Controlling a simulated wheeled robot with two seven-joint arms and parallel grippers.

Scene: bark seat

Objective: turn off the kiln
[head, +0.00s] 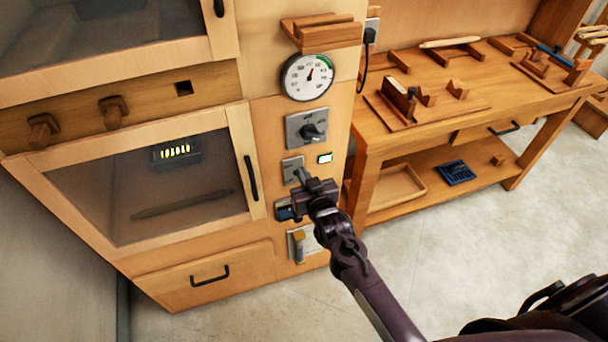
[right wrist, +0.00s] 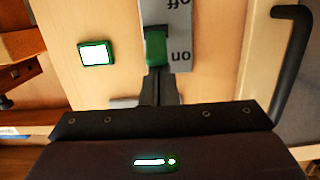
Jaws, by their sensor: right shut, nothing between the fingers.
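The kiln is a wooden cabinet with a glass door (head: 150,190) and a control panel at its right. A grey switch plate (head: 291,165) sits below the panel's knob. In the right wrist view the plate (right wrist: 180,18) appears upside down, with "off" at the top and "on" lower. A green switch piece (right wrist: 156,47) lies beside the "on" mark. My right gripper (head: 301,175) is shut and empty, its fingertips (right wrist: 157,80) at the green piece; I cannot tell whether they touch. The gripper partly hides the plate's lower part. My left gripper is not in view.
A small lit display (head: 325,158) is right of the switch, a black knob (head: 313,132) and a round gauge (head: 307,77) above. A black door handle (head: 251,178) is to the left. A workbench (head: 440,110) with wooden tools stands right. The floor in front is clear.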

